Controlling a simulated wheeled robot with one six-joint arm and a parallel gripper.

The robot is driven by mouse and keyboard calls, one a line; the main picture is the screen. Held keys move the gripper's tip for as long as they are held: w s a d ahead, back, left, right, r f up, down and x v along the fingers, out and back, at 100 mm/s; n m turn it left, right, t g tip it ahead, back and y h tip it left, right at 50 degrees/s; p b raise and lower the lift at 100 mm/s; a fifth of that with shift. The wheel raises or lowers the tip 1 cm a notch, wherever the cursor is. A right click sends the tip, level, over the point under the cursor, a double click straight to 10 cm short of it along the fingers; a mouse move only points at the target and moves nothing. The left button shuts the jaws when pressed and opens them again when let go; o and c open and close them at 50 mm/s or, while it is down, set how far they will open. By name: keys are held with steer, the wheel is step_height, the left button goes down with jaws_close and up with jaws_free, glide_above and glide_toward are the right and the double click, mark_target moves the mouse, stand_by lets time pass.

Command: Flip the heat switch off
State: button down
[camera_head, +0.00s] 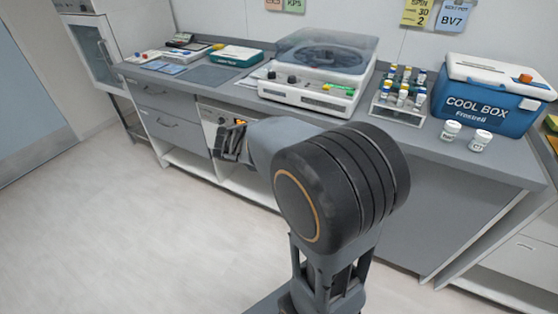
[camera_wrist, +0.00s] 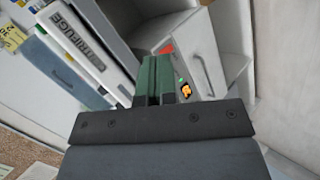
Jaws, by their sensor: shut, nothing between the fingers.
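A white-fronted unit (camera_head: 208,113) sits under the counter, with a small orange-lit element (camera_head: 240,122) on its front. In the wrist view the orange-lit element (camera_wrist: 186,90) shows just right of my fingers, with a small green light above it and a red mark (camera_wrist: 167,49) further up. I cannot read which part is the heat switch; my gripper may hide some of the panel. My gripper (camera_head: 230,142) is in front of this unit, its fingers (camera_wrist: 154,82) shut together and empty. I cannot tell whether they touch the panel.
The counter edge runs just above my gripper. On the counter stand a centrifuge (camera_head: 318,72), a vial rack (camera_head: 399,100), a blue cool box (camera_head: 488,98) and two white jars. A grey drawer (camera_head: 166,122) is left of the unit. Open floor lies at the left.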

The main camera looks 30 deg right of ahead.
steer(key=w+d+f+n+t+h+b, duration=0.2)
steer(key=w+f+b, duration=0.3)
steer(key=w+f, duration=0.2)
steer(key=w+d+f+n+t+h+b, duration=0.2)
steer(key=w+f+t+h+b, duration=0.1)
steer(key=w+f, duration=0.5)
steer(key=shift+d+b, duration=0.4)
steer(key=shift+b, duration=0.45)
steer(key=shift+w, duration=0.1)
steer(key=b+x, duration=0.1)
steer(key=x, duration=1.3)
